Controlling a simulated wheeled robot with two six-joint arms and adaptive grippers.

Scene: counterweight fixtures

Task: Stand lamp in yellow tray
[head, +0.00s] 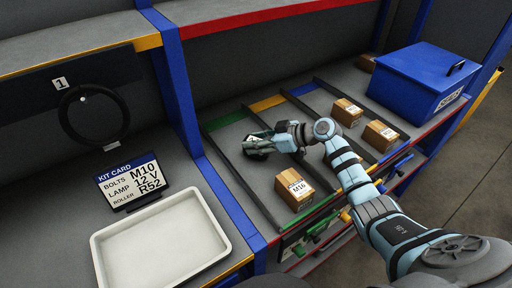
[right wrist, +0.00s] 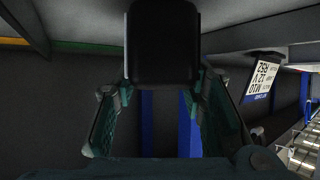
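My right gripper (head: 257,144) is over the shelf lane with the green strip, above the lane floor. In the right wrist view its two fingers (right wrist: 160,92) stand either side of a dark block (right wrist: 162,45) and seem to close on it. The block's face is in shadow, so I cannot tell if it is the lamp. In the head view the gripper mostly hides it. No yellow tray shows; an off-white, empty tray (head: 165,246) lies at the lower left. A kit card (head: 132,184) behind it reads bolts M10, lamp 12 V, roller R52. My left gripper is out of view.
Cartons, one an M16 box (head: 294,188), sit in the lanes to the right. Low dark dividers separate the lanes. A blue bin (head: 421,78) stands at the far right. A blue post (head: 180,85) stands between lanes and tray bay. A black ring (head: 94,113) hangs above the card.

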